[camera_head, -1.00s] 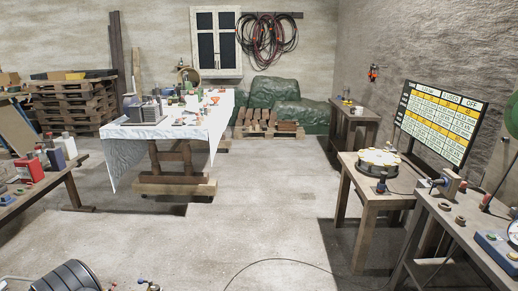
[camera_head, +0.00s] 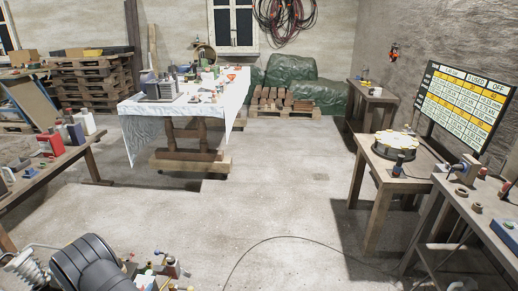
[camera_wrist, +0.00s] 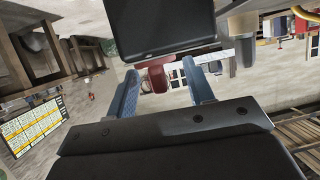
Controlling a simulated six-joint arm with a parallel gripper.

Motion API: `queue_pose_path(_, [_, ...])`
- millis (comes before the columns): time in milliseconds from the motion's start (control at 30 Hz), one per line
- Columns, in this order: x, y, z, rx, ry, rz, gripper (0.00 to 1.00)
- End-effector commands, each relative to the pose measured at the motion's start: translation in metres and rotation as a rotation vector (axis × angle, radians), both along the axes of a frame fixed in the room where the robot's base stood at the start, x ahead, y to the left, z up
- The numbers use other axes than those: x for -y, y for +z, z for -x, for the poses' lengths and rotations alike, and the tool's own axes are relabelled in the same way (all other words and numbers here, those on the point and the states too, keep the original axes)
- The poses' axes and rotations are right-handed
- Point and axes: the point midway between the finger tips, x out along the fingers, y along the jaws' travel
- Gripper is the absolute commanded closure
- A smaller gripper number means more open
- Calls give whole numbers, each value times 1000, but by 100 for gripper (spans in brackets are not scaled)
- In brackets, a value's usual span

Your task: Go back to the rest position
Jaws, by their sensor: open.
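My gripper (camera_wrist: 161,75) shows in the wrist view, with its two blue fingers spread apart. Nothing sits clamped between the fingers. A dark red rounded thing shows behind and between them, apparently at a distance. A dark flat panel covers the upper middle of that view. I cannot make out my gripper in the head view.
A white-covered table (camera_head: 142,128) stands left of the middle. A low bench (camera_head: 70,155) is at the left, workbenches (camera_head: 380,150) and a yellow-and-white board (camera_head: 465,105) at the right. A dark rounded thing (camera_head: 88,265) is at the bottom left. The middle floor is clear, apart from a cable (camera_head: 290,238).

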Motion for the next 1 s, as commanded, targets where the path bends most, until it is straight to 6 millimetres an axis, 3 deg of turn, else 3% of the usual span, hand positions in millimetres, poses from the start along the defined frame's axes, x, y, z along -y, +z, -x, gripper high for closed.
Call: queue_pose_path(1000, [0,1,1,-1,475,0,52])
